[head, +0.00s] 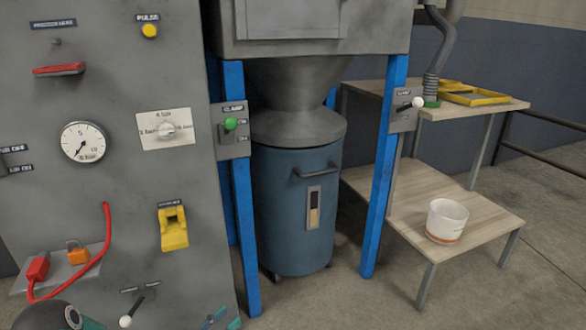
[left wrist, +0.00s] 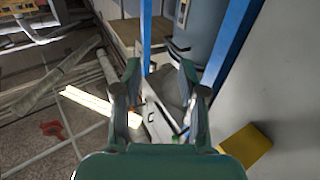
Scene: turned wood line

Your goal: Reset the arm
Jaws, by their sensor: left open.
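My left gripper (head: 222,318) shows only as teal finger pieces at the bottom edge of the head view, in front of the lower panel. Part of my left arm (head: 60,316) shows at the bottom left corner. In the left wrist view the left gripper (left wrist: 160,92) has its two fingers apart, with nothing seen between them. The grey control panel (head: 105,180) stands beside it; its yellow switch (head: 173,228) seems to be the yellow block (left wrist: 245,146) in the left wrist view. My right gripper is not in view.
A blue drum (head: 285,235) stands under a grey hopper between blue posts (head: 380,200). A wooden bench (head: 400,205) holds a white bucket (head: 446,220); yellow frames (head: 475,96) lie on its upper shelf. A small white-knobbed lever (head: 128,318) sits low on the panel.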

